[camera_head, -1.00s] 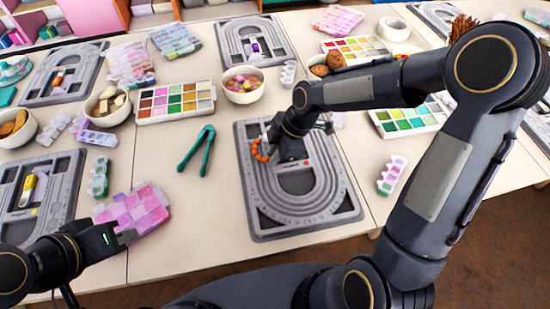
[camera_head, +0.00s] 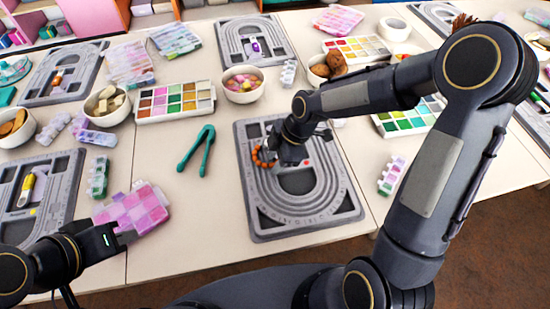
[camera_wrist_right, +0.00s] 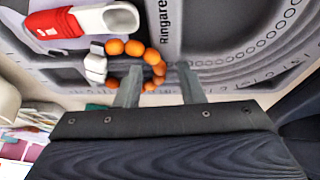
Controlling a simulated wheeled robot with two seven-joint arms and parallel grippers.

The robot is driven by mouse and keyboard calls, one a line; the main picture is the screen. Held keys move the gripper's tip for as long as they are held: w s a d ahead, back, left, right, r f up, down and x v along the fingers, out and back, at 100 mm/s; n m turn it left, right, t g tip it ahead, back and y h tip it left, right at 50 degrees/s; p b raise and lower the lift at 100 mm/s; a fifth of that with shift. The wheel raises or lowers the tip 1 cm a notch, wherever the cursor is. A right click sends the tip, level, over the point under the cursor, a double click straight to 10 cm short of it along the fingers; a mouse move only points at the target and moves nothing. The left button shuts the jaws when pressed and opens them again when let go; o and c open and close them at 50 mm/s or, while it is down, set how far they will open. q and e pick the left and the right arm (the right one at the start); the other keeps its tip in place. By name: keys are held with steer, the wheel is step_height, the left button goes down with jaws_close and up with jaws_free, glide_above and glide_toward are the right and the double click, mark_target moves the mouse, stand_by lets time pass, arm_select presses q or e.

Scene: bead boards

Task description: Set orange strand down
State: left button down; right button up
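The orange strand (camera_head: 262,157) is a curved string of round orange beads over the upper left of the grey bead board (camera_head: 300,228). In the right wrist view the strand (camera_wrist_right: 158,68) bends near a white clasp-like end piece. My right gripper (camera_wrist_right: 160,82) has its two fingers apart, with part of the strand between and just beyond them; whether the beads touch the board is unclear. In the head view my right gripper (camera_head: 272,152) is at the strand, partly hidden by its wrist. My left gripper (camera_head: 126,236) is beside a pink bead box (camera_head: 140,208); its fingers are hard to make out.
A red-and-white tool (camera_wrist_right: 70,22) lies on the board in the wrist view. Green tweezers (camera_head: 197,150) lie left of the board. A bowl of beads (camera_head: 243,84) stands behind it, and a pastel bead box (camera_head: 392,176) lies to its right. Table in front of the tweezers is clear.

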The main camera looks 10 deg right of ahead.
steer(key=w+p+v, duration=0.1)
steer(key=v, duration=1.1)
steer(key=s+d+r+m+t, duration=0.2)
steer(key=s+m, duration=0.7)
steer(key=m, duration=0.1)
steer(key=s+d+r+m+t, duration=0.2)
steer(key=s+d+m, duration=0.1)
steer(key=s+m, duration=0.6)
steer(key=shift+s+r+m+t+h, duration=0.15)
steer(key=shift+s+m+t+h, duration=0.2)
steer(key=shift+s, duration=0.45)
steer(key=shift+d, duration=0.1)
step_height(320, 180, up, 5)
steer(key=p, duration=0.5)
